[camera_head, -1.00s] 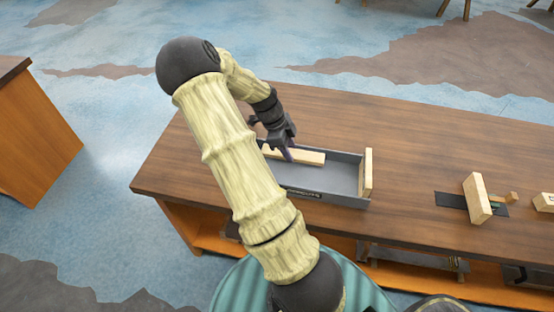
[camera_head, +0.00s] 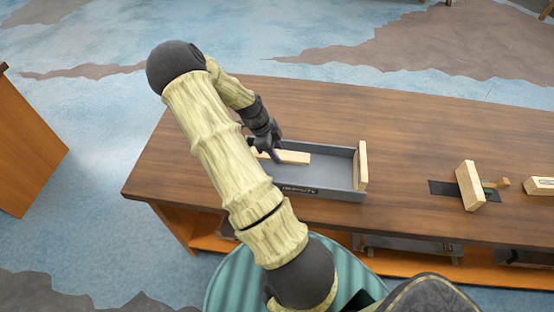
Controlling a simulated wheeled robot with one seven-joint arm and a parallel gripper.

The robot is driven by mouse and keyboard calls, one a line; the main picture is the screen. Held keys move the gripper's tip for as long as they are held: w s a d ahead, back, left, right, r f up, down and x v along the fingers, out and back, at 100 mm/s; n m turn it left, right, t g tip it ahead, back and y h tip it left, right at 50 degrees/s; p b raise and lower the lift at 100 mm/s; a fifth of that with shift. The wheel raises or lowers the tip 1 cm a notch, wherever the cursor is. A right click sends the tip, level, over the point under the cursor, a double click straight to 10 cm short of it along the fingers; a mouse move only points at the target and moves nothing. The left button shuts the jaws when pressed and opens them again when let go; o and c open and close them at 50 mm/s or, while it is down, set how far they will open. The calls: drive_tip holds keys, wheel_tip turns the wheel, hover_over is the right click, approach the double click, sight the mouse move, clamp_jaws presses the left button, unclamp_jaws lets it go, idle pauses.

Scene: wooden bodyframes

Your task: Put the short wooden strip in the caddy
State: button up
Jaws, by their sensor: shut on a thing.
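A pale wooden strip (camera_head: 290,157) lies along the back of a grey tray (camera_head: 335,179) on the workbench, or just above its floor. My gripper (camera_head: 270,153) points down at the strip's left part and is shut on it. The fingertips are small and partly hidden by my arm, as is the strip's left end. The grey tray has a dark label on its front wall and an open top. I cannot tell whether this tray is the caddy; no other thing is plainly one.
A pale wooden board (camera_head: 361,167) stands upright at the tray's right end. Further right on the workbench (camera_head: 410,150) are an upright wooden block (camera_head: 470,185) on a dark mat and another block (camera_head: 538,185). The bench behind the tray is clear.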

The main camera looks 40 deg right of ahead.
sight(276, 165)
drive_tip(key=shift+w+f, duration=0.1)
drive_tip(key=shift+f, duration=0.35)
drive_tip(key=shift+f, duration=0.1)
drive_tip(key=shift+f, duration=1.8)
drive_tip(key=o, duration=1.1)
drive_tip(key=shift+f, duration=0.1)
drive_tip(key=b+v, duration=0.1)
drive_tip(key=v, duration=1.1)
